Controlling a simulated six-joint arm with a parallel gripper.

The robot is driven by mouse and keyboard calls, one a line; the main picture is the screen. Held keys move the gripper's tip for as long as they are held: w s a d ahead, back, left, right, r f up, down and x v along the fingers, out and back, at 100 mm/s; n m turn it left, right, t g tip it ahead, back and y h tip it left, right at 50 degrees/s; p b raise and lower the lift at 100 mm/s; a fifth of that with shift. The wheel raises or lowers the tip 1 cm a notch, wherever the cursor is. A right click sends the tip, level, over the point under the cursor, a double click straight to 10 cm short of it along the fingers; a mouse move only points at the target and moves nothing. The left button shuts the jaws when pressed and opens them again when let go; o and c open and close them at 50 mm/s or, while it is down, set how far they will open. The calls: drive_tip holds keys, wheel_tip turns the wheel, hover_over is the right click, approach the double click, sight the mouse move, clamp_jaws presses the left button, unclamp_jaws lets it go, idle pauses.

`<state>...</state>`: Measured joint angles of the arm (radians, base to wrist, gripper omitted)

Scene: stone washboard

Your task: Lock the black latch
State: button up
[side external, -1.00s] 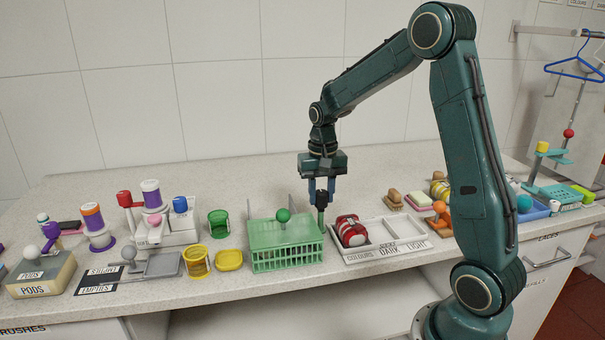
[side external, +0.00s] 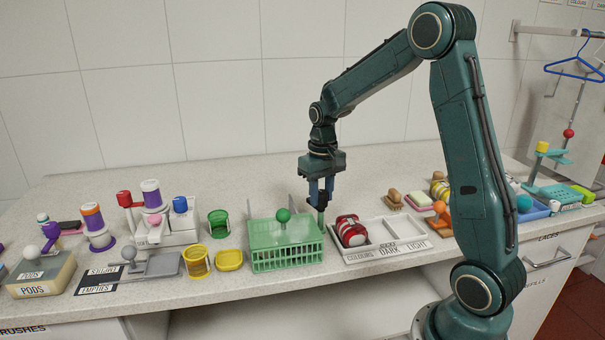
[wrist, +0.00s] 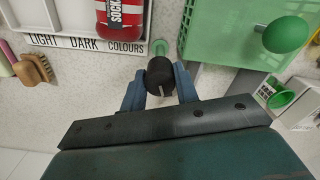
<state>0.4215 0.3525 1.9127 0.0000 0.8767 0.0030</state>
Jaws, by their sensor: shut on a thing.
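The black latch shows in the wrist view as a round dark knob (wrist: 160,76) with a pale mark on its near side. It sits on a green base beside the green basket (wrist: 212,32). My gripper (wrist: 160,92) has its two blue fingers on either side of the knob, shut on it. In the side view my gripper (side external: 321,200) points straight down at the right end of the green basket (side external: 286,258), above a short green post (side external: 321,219). Whether the latch is locked cannot be told.
A white sorting tray (side external: 386,253) with a red bundle (side external: 351,231) stands close on the right. A green ball knob (side external: 283,215) rises above the basket. Yellow cups (side external: 196,262) stand to the left. The counter behind is clear.

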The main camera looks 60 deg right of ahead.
sight(321, 192)
drive_tip(key=n, duration=1.3)
drive_tip(key=shift+n, duration=0.4)
drive_tip(key=o, duration=1)
drive_tip(key=shift+r, duration=0.15)
wheel_tip(321, 192, up, 14)
drive_tip(key=shift+f, duration=0.2)
drive_tip(key=shift+a, duration=0.1)
idle(0.3)
